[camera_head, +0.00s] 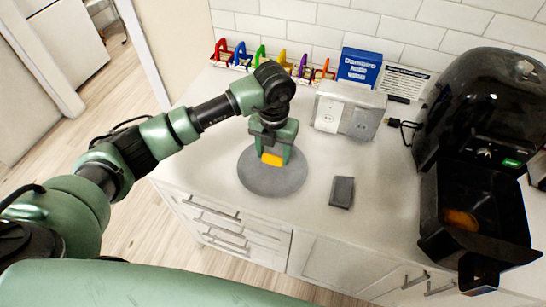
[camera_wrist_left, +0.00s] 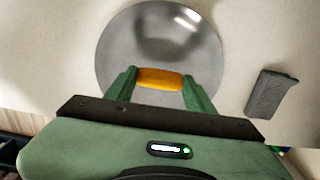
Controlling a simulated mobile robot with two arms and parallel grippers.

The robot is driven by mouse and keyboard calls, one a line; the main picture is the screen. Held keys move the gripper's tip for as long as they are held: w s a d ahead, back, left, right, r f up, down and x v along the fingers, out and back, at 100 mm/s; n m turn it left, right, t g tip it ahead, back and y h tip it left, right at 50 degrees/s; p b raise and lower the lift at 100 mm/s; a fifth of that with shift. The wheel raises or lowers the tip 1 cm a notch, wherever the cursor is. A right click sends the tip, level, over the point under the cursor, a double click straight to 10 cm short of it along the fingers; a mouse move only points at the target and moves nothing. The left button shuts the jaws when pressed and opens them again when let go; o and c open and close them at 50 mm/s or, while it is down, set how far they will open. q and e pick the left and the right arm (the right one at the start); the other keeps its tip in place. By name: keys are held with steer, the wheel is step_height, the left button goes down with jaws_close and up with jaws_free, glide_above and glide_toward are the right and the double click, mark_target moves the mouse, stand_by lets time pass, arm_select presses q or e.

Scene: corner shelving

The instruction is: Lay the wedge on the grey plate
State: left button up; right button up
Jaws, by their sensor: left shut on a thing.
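The grey plate (camera_head: 262,185) is a round disc on the white counter, below my left gripper (camera_head: 272,156). It also shows in the left wrist view (camera_wrist_left: 160,38). My left gripper (camera_wrist_left: 160,82) is shut on a yellow-orange piece, the wedge (camera_head: 271,159), which spans between the fingers in the left wrist view (camera_wrist_left: 160,79). The wedge is over the plate; I cannot tell whether it touches it. My right gripper is not in view.
A dark grey block (camera_head: 342,192) lies right of the plate. A black air fryer (camera_head: 485,110) with its drawer (camera_head: 475,215) pulled out stands at the right. An outlet box (camera_head: 348,110), a blue box (camera_head: 359,67) and several coloured items line the back wall.

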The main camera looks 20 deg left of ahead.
mark_target(273, 161)
arm_select(q)
step_height(273, 161, down, 3)
steer(key=shift+f+p, duration=0.15)
steer(key=shift+p, duration=0.2)
steer(key=shift+f, duration=0.1)
steer(key=shift+f, duration=0.1)
steer(key=o, duration=1.3)
